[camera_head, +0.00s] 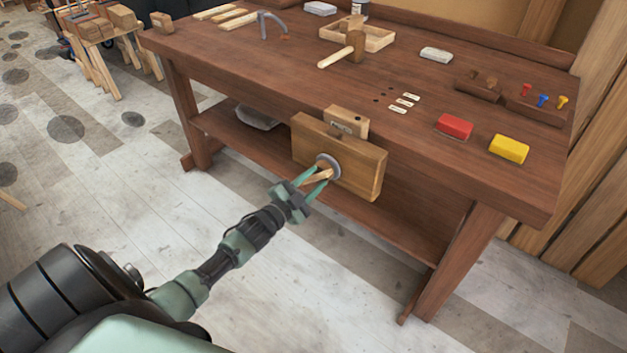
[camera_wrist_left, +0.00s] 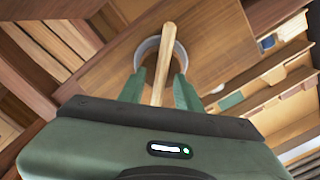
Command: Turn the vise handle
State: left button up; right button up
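The wooden vise (camera_head: 345,160) is fixed to the front edge of the workbench, with a grey round collar (camera_head: 328,166) on its front face. A light wooden handle bar (camera_head: 316,178) shows at the collar. My left gripper (camera_head: 311,180) is at the handle, in front of the vise. In the left wrist view the handle (camera_wrist_left: 163,62) runs lengthwise between the two green fingers (camera_wrist_left: 160,88), with a gap visible on each side. The fingers are apart and reach close to the collar (camera_wrist_left: 148,47). My right gripper is not in view.
The brown workbench (camera_head: 270,80) carries a mallet (camera_head: 354,45), a red block (camera_head: 454,126), a yellow block (camera_head: 509,148) and small tools. A lower shelf (camera_head: 400,215) runs beneath, behind the vise. The floor (camera_head: 310,290) in front is clear.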

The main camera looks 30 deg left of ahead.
pick_arm(q)
grip_shut()
jog(key=shift+m, duration=0.3)
jog(key=m+b, duration=0.1)
jog(key=m, duration=0.4)
jog(key=f+m+b, duration=0.1)
jog(key=m, duration=0.2)
jog(key=shift+d+b, duration=0.15)
jog(key=shift+b, duration=0.15)
jog(key=shift+f, duration=0.1)
dwell(0.4)
